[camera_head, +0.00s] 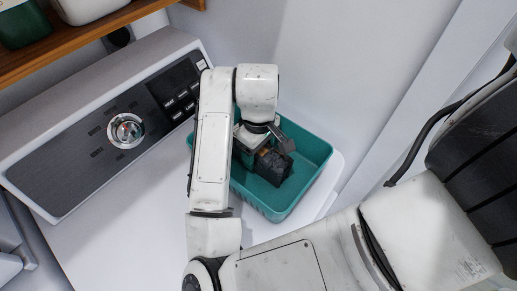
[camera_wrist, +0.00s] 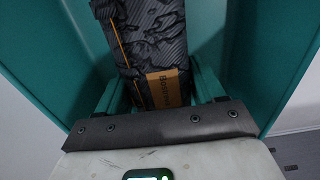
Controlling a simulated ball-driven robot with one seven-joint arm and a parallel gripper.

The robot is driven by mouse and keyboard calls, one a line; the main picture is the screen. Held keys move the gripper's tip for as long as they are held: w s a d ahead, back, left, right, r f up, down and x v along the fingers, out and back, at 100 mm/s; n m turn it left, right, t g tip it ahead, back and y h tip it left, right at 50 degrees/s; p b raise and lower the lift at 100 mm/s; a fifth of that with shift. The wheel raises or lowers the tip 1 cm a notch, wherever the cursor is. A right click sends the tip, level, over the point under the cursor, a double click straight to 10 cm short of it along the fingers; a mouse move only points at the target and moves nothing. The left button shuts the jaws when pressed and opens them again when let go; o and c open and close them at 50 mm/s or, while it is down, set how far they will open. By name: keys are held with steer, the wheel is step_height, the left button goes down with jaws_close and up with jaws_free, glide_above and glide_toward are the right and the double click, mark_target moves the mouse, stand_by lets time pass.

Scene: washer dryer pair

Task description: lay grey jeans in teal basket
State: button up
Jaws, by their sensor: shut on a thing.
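The grey jeans (camera_head: 271,168) are a dark grey folded bundle in the head view. In the wrist view the jeans (camera_wrist: 150,42) show creased dark cloth, an orange seam and a brown label patch. My gripper (camera_wrist: 157,92) is shut on the jeans, with a finger on each side of them. In the head view my gripper (camera_head: 262,155) points down inside the teal basket (camera_head: 312,149), with the jeans within its rim. Teal basket walls (camera_wrist: 40,45) surround them in the wrist view. Whether the jeans touch the basket floor I cannot tell.
The basket stands on a white machine top (camera_head: 110,240), beside a control panel (camera_head: 100,135) with a round knob. A wooden shelf (camera_head: 95,40) with containers hangs at the upper left. A pale wall (camera_head: 330,60) rises behind the basket.

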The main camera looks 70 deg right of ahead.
steer(key=o, duration=1.5)
steer(key=shift+r, duration=0.1)
step_height(320, 180, up, 12)
steer(key=p, duration=0.3)
